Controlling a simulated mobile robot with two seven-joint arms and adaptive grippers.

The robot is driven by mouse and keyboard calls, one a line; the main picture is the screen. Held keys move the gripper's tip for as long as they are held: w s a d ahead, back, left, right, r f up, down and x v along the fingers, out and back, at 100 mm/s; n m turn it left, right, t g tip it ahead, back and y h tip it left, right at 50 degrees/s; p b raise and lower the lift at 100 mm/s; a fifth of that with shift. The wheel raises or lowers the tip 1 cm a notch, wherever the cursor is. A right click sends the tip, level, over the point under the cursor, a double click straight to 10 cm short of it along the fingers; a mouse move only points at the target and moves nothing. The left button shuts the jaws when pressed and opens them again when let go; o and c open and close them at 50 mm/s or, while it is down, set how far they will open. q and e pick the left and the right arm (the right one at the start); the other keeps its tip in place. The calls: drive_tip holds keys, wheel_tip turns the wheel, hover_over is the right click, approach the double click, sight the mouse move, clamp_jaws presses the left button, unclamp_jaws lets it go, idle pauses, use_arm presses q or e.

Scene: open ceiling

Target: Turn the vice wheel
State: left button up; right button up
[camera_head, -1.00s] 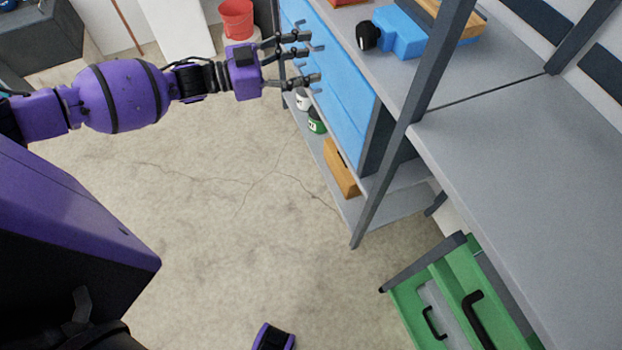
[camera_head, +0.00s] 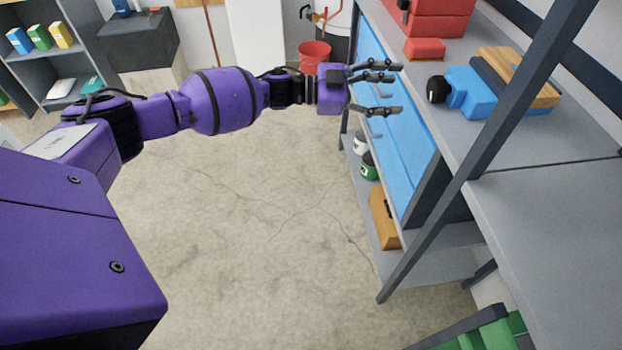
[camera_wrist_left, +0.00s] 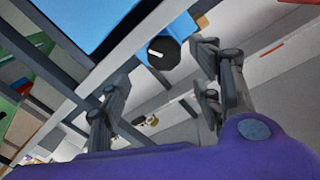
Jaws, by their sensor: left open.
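The vice has a blue body (camera_head: 472,92) and sits on the grey workbench at upper right in the head view. Its black wheel (camera_head: 437,90) faces left, at the bench's front edge. My left gripper (camera_head: 391,88) is open and empty in front of the bench, a short way left of the wheel and apart from it. In the left wrist view, the wheel (camera_wrist_left: 164,52) and part of the blue body (camera_wrist_left: 183,27) show beyond the open fingers (camera_wrist_left: 162,68). My right gripper is out of view.
A dark grey upright post (camera_head: 480,165) crosses the bench to the right of the vice. Blue drawers (camera_head: 390,140) hang below the bench top. A red toolbox (camera_head: 440,18) stands behind the vice. The concrete floor (camera_head: 250,270) is clear.

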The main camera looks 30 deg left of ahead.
sight(431, 92)
use_arm(q)
drive_tip(key=x, duration=0.9)
drive_tip(key=shift+r, duration=0.4)
drive_tip(key=shift+w+f+n+b, duration=0.1)
drive_tip(key=shift+f+n+b, duration=0.35)
drive_tip(key=shift+n, duration=0.45)
drive_tip(key=s+a+n, duration=0.1)
drive_tip(key=s+a, duration=0.3)
drive_tip(key=a, duration=0.3)
drive_tip(key=s+d+f+n+t+y+p, duration=0.1)
drive_tip(key=s+d+f+n+y+p, duration=0.1)
drive_tip(key=s+f, duration=0.7)
drive_tip(key=s+d+f+n+t+y+p, duration=0.2)
drive_tip(key=s+f+n+p, duration=0.3)
drive_tip(key=s+f, duration=0.4)
drive_tip(key=s+y, duration=0.1)
drive_tip(key=s, duration=0.1)
drive_tip(key=shift+s+d+n+t, duration=0.25)
drive_tip(key=shift+n+t, duration=0.05)
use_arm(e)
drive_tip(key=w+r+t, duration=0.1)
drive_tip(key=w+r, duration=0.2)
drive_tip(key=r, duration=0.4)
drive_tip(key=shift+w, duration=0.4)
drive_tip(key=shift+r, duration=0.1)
